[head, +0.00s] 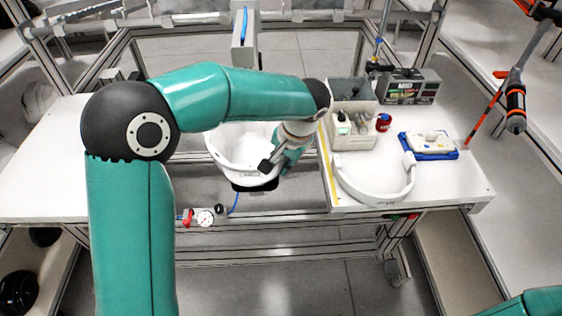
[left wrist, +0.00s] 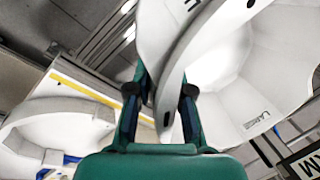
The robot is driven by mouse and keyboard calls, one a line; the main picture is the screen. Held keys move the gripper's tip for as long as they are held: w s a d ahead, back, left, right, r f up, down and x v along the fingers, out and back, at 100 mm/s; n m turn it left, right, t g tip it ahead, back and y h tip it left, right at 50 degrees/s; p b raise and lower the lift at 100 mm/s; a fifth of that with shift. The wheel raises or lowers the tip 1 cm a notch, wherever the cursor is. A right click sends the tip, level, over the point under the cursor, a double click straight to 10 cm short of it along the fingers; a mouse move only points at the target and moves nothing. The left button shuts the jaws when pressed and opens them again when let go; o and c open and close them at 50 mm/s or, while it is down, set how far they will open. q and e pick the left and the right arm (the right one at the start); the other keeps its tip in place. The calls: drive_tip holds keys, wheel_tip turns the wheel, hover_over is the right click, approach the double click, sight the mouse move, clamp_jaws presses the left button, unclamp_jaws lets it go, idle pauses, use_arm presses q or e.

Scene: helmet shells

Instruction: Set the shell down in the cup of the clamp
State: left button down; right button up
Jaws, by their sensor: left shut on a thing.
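The white helmet shell (head: 237,147) hangs over the gap between the two tables in the head view, open side up. My left gripper (head: 281,158) is shut on its right-hand rim. In the left wrist view the rim passes between the two fingers (left wrist: 162,92), and the shell (left wrist: 232,92) fills the upper right. A dark part (head: 255,186) shows just below the shell, perhaps the clamp. The clamp's cup is hidden, and I cannot tell whether the shell touches it. My right gripper is out of view.
The right table (head: 455,185) holds a white band (head: 376,195), a grey box (head: 351,130), a red cup (head: 383,122) and a blue tray (head: 428,154). A gauge (head: 205,218) sits on the front rail. The left table (head: 45,180) looks clear where visible.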

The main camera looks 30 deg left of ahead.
use_arm(q)
drive_tip(key=c, duration=1)
unclamp_jaws()
drive_tip(key=shift+o, duration=0.2)
drive_tip(key=v, duration=1.2)
drive_tip(key=shift+s+f, duration=0.1)
drive_tip(key=shift+f, duration=0.05)
